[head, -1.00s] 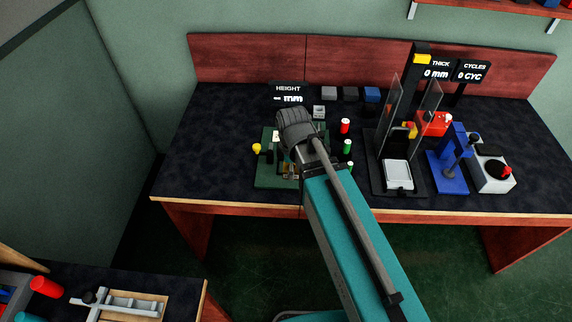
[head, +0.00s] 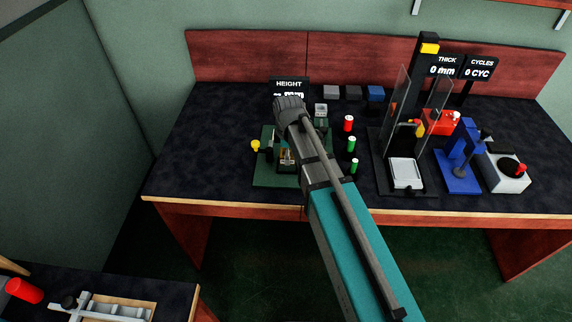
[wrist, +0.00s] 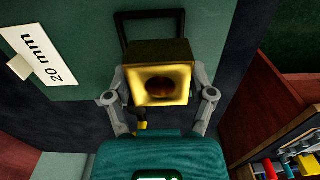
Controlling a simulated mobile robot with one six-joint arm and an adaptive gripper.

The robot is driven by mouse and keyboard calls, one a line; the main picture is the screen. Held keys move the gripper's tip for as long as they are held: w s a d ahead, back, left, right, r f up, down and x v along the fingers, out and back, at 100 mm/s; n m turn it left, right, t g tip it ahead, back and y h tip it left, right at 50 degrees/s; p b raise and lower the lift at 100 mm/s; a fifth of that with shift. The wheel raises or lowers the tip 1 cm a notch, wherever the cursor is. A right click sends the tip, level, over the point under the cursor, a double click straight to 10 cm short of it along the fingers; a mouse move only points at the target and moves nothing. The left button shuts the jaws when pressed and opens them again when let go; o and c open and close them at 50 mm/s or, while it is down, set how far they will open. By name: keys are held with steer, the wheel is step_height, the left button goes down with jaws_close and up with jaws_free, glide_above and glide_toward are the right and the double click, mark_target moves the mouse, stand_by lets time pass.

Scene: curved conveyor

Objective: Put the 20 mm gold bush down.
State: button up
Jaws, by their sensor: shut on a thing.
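The gold bush (wrist: 160,50) is a square gold block with a round hole, in the middle of the wrist view. My gripper (wrist: 160,92) is shut on it, one grey finger at each side. Behind the bush is a green board (wrist: 75,65) with a black square outline (wrist: 125,38) and a white "20 mm" label (wrist: 46,62). The bush overlaps the outline's lower part in this view. I cannot tell whether it touches the board. In the head view my arm hides much of the green board (head: 265,178), and the bush is hard to make out.
A HEIGHT display (head: 289,85) stands behind the board, its reading partly hidden. A yellow knob (head: 255,145) is at the board's left. The bench's left side is clear.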

mark_target(288, 167)
steer(key=shift+w, duration=0.1)
stand_by(0.3)
steer(key=shift+w+f+b, duration=0.25)
steer(key=shift+f+b, duration=0.15)
steer(key=shift+f, duration=0.05)
steer(key=shift+w+f+b, duration=0.15)
steer(key=shift+f+b, duration=0.55)
steer(key=shift+f, duration=0.05)
steer(key=shift+f+b, duration=0.85)
steer(key=shift+b, duration=0.05)
steer(key=shift+f, duration=0.2)
steer(key=shift+o, duration=0.2)
steer(key=shift+s+f+b, duration=0.15)
steer(key=shift+s+b, duration=0.05)
steer(key=shift+b, duration=0.25)
steer(key=shift+o, duration=0.3)
